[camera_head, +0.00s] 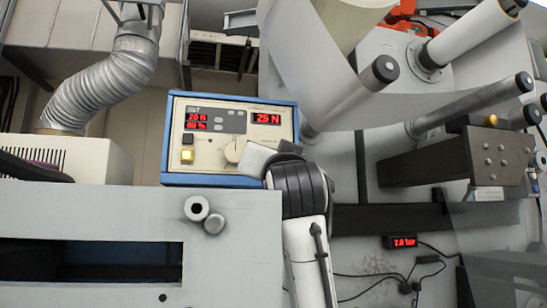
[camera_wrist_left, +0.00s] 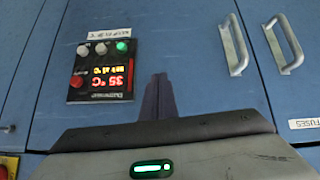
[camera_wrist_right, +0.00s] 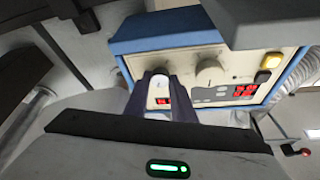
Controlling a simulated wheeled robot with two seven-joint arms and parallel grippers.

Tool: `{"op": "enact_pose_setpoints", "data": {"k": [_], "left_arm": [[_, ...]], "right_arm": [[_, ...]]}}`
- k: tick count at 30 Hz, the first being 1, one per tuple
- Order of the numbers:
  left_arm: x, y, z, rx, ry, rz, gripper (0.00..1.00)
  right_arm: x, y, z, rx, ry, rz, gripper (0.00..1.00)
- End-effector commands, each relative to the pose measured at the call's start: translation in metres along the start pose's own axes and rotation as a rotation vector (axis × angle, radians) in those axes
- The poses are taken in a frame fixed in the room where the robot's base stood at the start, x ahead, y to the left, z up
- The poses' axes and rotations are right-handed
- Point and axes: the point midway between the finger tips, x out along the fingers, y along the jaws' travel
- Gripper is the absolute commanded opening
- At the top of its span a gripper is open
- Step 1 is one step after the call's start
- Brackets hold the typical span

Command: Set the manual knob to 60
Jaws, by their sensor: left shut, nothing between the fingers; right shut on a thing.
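The blue-framed control box (camera_head: 222,178) has red displays that appear to read 20 N, 60 % and 25 N. A round pale knob (camera_head: 233,150) sits low on its panel; it also shows in the right wrist view (camera_wrist_right: 209,73), apart from my fingers. My right gripper (camera_wrist_right: 160,88) is shut on a second, white knob (camera_wrist_right: 158,81) beside it. In the head view my right gripper (camera_head: 256,158) hides this second knob. I cannot read which knob is labelled manual. My left gripper (camera_wrist_left: 158,82) is shut and empty, before a blue cabinet (camera_wrist_left: 190,50).
A yellow button (camera_head: 187,155) is at the panel's lower left. A grey machine housing (camera_head: 120,215) stands below the box. Rollers (camera_head: 465,40) and a dark bracket (camera_head: 430,165) are at the right. The cabinet has handles (camera_wrist_left: 283,47) and a temperature controller (camera_wrist_left: 102,68).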

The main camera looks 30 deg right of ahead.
Motion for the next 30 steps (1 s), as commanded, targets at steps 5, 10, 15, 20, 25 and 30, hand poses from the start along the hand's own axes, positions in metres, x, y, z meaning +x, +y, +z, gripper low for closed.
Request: {"op": "enact_pose_setpoints", "data": {"k": [5, 10, 15, 20, 25, 30], "left_arm": [[0.0001, -0.0001, -0.0013, 0.0, 0.002, 0.0, 0.0], [0.0002, -0.0002, -0.0016, 0.001, 0.002, 0.0, 0.0], [0.0002, -0.0002, -0.0017, 0.001, 0.003, 0.0, 0.0], [0.0002, -0.0002, -0.0017, 0.0, 0.003, 0.0, 0.0], [0.0003, -0.0001, -0.0015, 0.001, 0.002, 0.0, 0.0], [0.0, -0.0001, -0.0018, 0.001, 0.002, 0.0, 0.0]], "right_arm": [[0.0001, -0.0005, -0.0023, 0.015, 0.005, 0.005, 0.01], [0.0001, -0.0004, -0.0026, 0.016, 0.006, 0.005, 0.01], [0.0001, -0.0004, -0.0029, 0.015, 0.006, 0.004, 0.25], [0.0001, -0.0004, -0.0022, 0.015, 0.005, 0.005, 0.42], [0.0, -0.0003, -0.0014, 0.014, 0.003, 0.005, 0.42], [0.0028, -0.0029, -0.0085, 0.014, 0.004, 0.005, 0.42]]}}
